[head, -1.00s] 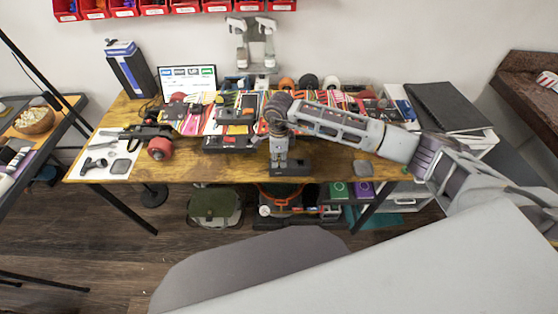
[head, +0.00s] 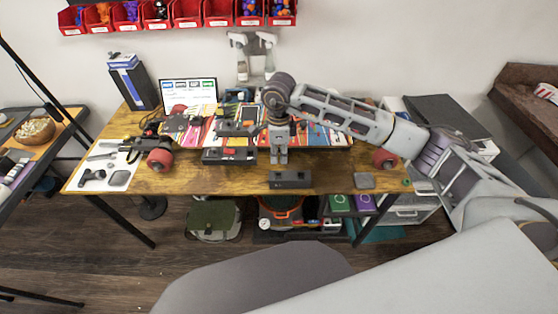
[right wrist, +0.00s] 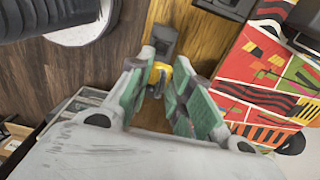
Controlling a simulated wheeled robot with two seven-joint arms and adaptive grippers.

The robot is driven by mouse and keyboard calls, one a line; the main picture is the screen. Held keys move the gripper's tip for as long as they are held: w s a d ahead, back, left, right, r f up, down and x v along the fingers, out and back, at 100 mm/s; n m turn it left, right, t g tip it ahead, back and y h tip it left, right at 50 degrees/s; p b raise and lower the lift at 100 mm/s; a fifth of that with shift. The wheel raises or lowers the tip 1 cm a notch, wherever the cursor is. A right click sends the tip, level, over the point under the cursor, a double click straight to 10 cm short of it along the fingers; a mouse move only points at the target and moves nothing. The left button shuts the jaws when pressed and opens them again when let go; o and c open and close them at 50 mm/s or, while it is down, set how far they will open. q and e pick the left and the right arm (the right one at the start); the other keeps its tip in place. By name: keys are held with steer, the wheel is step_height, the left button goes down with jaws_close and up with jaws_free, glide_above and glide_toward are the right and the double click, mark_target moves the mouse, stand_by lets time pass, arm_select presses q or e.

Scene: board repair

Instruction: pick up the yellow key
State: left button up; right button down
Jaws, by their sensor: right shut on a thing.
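The yellow key (right wrist: 159,70) shows in the right wrist view as a small yellow piece between the green-padded fingertips. My right gripper (right wrist: 162,90) is shut on it. In the head view my right gripper (head: 279,158) points down over the workbench, just behind a dark block (head: 290,179) near the front edge. The key is too small to make out in the head view. A dark block also shows beyond the fingertips in the right wrist view (right wrist: 163,40). My left gripper is not in view.
Tools lie on a white sheet (head: 122,160) at the bench's left. The wooden bench top (head: 220,180) is mostly clear along the front. Red bins (head: 187,10) hang on the wall.

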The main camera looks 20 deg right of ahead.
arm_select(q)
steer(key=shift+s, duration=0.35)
arm_select(e)
steer(key=shift+r, duration=0.45)
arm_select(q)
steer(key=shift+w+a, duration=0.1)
